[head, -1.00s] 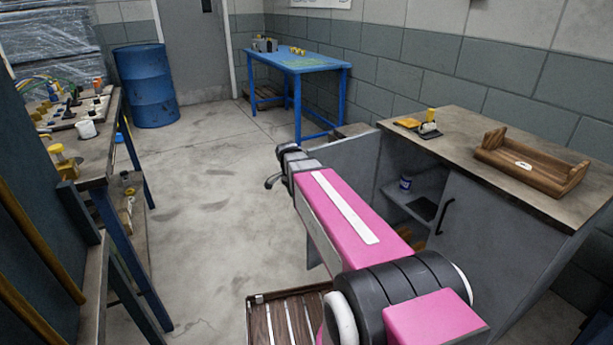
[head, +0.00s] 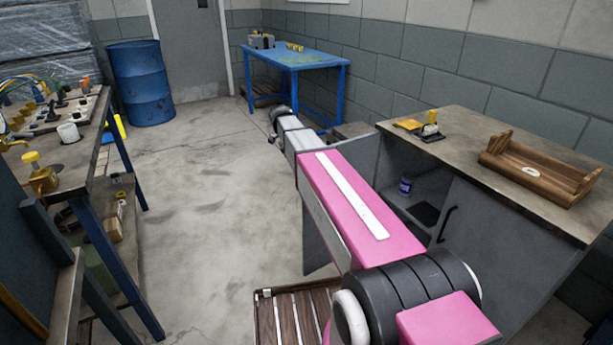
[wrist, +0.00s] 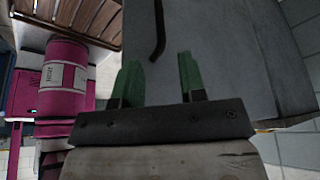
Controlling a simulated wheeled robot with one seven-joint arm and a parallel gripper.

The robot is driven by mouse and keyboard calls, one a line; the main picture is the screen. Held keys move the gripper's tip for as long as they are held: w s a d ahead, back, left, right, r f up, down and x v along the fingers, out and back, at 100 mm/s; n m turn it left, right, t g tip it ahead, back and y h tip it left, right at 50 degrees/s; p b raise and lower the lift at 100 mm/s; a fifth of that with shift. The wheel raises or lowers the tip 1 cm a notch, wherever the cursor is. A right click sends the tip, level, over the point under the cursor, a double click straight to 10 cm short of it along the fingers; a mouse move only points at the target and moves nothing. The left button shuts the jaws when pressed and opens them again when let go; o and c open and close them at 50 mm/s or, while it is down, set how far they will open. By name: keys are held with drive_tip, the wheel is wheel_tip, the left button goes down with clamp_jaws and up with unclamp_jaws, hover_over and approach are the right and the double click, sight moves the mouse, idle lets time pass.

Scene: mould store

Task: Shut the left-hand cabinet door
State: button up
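The grey cabinet (head: 500,240) stands at the right under a worktop. Its left-hand door (head: 312,235) stands open, swung out from the front, and my arm covers much of it in the head view. The right-hand door, with a black handle (head: 446,224), is shut. My gripper (head: 272,137) is at the far end of my arm, beyond the open door; its fingers are hard to make out there. In the wrist view my gripper (wrist: 157,82) has two green fingers spread apart with nothing between them. They face a grey panel (wrist: 215,45) with a black handle (wrist: 158,32), apparently the left-hand door. Contact cannot be told.
A workbench (head: 85,160) with tools and fittings stands at the left. A blue drum (head: 143,83) and a blue table (head: 308,60) stand at the back. A wooden tray (head: 540,172) lies on the worktop (head: 465,160). The middle floor is clear.

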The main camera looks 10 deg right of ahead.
drive_tip(key=x, duration=0.8)
drive_tip(key=shift+f, duration=0.3)
drive_tip(key=shift+s, duration=0.1)
clamp_jaws()
